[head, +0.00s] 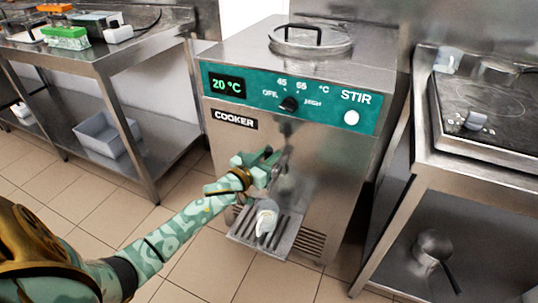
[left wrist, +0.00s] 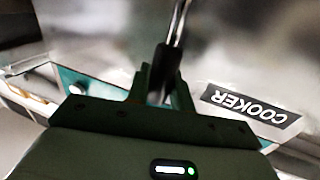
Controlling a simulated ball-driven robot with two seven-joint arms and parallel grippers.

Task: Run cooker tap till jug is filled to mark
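The cooker (head: 308,175) is a steel machine with a teal panel; its display (head: 227,85) reads 20 °C. My left gripper (head: 270,160) is at the cooker's front, at the tap, and hides most of it. In the left wrist view the left fingers (left wrist: 163,88) are shut on the tap's black handle (left wrist: 166,62), one on each side. A small pale jug (head: 267,222) stands on the drip tray (head: 284,238) below the tap. Its mark and fill level are too small to tell. My right gripper is out of view.
A steel table (head: 150,50) with a green-based box (head: 66,37) stands at the left, a grey bin (head: 105,133) on its lower shelf. At the right a bench carries a dark hob (head: 490,100), with a pan (head: 433,247) below. The tiled floor in front is clear.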

